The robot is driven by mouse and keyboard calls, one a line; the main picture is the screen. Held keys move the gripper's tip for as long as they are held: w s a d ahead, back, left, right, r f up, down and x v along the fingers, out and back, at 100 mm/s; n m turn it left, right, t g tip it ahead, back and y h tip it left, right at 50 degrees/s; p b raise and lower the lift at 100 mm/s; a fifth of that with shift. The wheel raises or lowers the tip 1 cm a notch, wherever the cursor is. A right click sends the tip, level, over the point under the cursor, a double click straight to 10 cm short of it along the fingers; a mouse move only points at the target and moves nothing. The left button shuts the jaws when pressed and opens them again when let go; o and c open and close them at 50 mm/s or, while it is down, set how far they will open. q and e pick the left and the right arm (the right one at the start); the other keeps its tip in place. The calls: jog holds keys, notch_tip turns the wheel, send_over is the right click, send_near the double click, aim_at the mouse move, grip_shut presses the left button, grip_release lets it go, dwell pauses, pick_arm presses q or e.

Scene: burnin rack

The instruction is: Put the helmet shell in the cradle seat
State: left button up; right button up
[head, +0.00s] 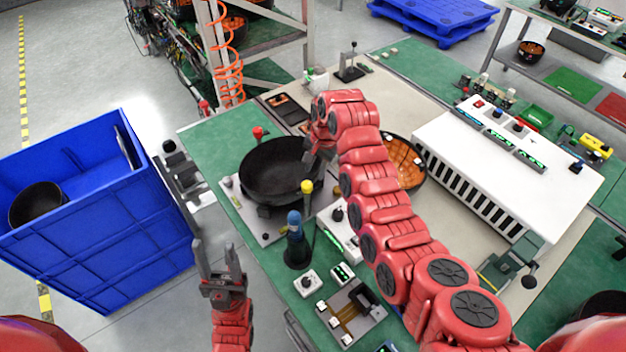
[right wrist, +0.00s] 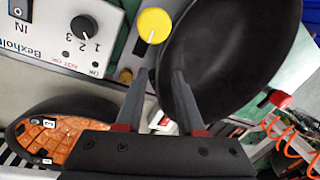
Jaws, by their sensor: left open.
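The helmet shell (head: 275,172), a black bowl with its hollow side up, is at or just over the grey plate of the cradle seat (head: 237,207) on the green bench. I cannot tell whether it rests there; it hides the plate's middle. My right gripper (head: 322,150) is at the shell's right rim. In the right wrist view the gripper's fingers (right wrist: 165,85) lie on either side of the wall of the shell (right wrist: 235,55), shut on it. My left gripper (head: 222,262) is open and empty, in front of the bench's left edge.
A yellow knob (head: 307,187) and a red knob (head: 259,132) stand beside the shell. A blue bin (head: 110,230) at left holds another black shell (head: 37,205). An orange-padded helmet (head: 403,162) lies beside the white machine (head: 500,165). A blue-topped tool (head: 295,235) stands in front.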

jog(key=shift+d+r+b, duration=0.2)
jog(key=shift+r+b, duration=0.15)
jog(key=shift+r, duration=0.65)
jog(key=shift+s+d+r+p, duration=0.15)
jog(key=shift+r+p, duration=0.25)
jog(key=shift+r, duration=0.55)
jog(key=shift+s+d+r+p, duration=0.1)
jog(key=shift+r+p, duration=0.3)
jog(key=shift+r, duration=0.55)
